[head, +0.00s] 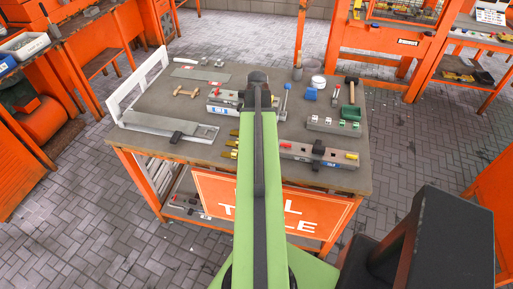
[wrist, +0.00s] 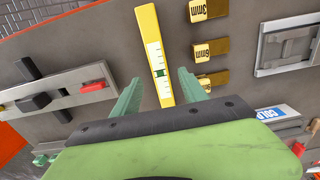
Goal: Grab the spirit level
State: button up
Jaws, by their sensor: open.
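The spirit level appears to be the yellow bar (wrist: 149,30) with a white scale strip and a small green window, lying on the tabletop in the wrist view. My gripper (wrist: 160,75) is open, its two teal fingers on either side of the bar's near end with visible gaps. The bar is not gripped. I cannot tell how far the fingertips are above it. In the head view my green arm reaches across the table, and I cannot make out the level there.
Brass gauges marked 3mm (wrist: 209,9) and 6mm (wrist: 210,50) lie close right of the bar. A grey tool with a red tab (wrist: 95,87) lies left. In the head view the workbench (head: 160,85) holds several tools, a green box (head: 350,114) and a mallet (head: 351,90).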

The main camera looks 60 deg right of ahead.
notch_tip(320, 180, down, 5)
jog(key=b, duration=0.4)
jog(key=shift+s+a, duration=0.1)
jog(key=shift+r, duration=0.15)
grip_shut()
